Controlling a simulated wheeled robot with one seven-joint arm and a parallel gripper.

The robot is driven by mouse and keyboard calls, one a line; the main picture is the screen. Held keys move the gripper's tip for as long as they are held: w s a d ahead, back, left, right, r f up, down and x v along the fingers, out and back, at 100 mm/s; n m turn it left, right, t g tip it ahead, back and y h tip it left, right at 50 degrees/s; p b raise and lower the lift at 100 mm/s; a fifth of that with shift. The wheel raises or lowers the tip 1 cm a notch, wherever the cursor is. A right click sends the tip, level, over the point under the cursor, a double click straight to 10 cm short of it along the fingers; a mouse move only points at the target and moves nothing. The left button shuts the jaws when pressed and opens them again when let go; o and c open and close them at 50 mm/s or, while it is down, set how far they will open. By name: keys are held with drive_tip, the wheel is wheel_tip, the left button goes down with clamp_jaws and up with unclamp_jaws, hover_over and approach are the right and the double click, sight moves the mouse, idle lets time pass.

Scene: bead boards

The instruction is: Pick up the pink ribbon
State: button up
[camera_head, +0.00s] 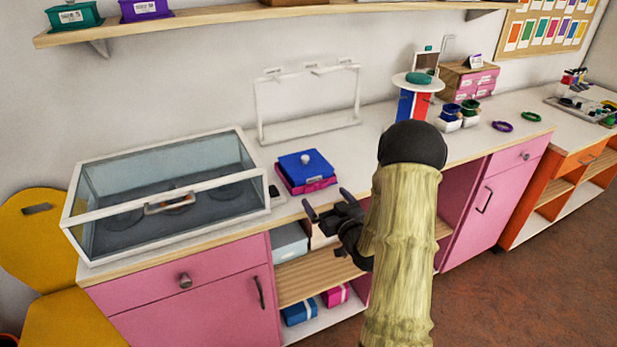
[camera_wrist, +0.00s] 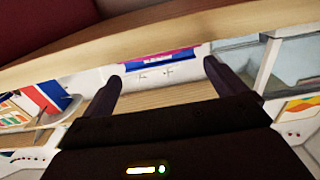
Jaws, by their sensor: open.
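I cannot make out a loose pink ribbon for certain in either view. In the head view a pink box (camera_head: 337,296) with a pale band lies on the low shelf, next to a blue box (camera_head: 299,310) with a pale band. A blue box with a knob (camera_head: 305,165) sits on a pink base (camera_head: 308,186) on the counter. My gripper (camera_head: 327,204) is open and empty, at the counter's front edge, right of and nearer than that box. In the wrist view my gripper's fingers (camera_wrist: 162,74) are apart, with a blue and pink strip (camera_wrist: 160,56) beyond them.
A glass case (camera_head: 165,190) fills the counter's left. A white frame (camera_head: 310,105) stands behind. A round-topped stand (camera_head: 415,82) and small pots (camera_head: 460,112) are farther right, with purple (camera_head: 502,126) and green (camera_head: 531,117) rings. A yellow chair (camera_head: 38,235) stands left.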

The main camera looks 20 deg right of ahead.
sight(317, 185)
drive_tip(key=w+p, duration=0.1)
drive_tip(key=w, duration=0.4)
drive_tip(key=shift+d+f, duration=0.1)
drive_tip(key=shift+f, duration=0.05)
drive_tip(key=shift+s, duration=0.1)
drive_tip(key=c, duration=1.1)
wheel_tip(317, 185, up, 10)
drive_tip(key=shift+r, duration=0.1)
idle(0.5)
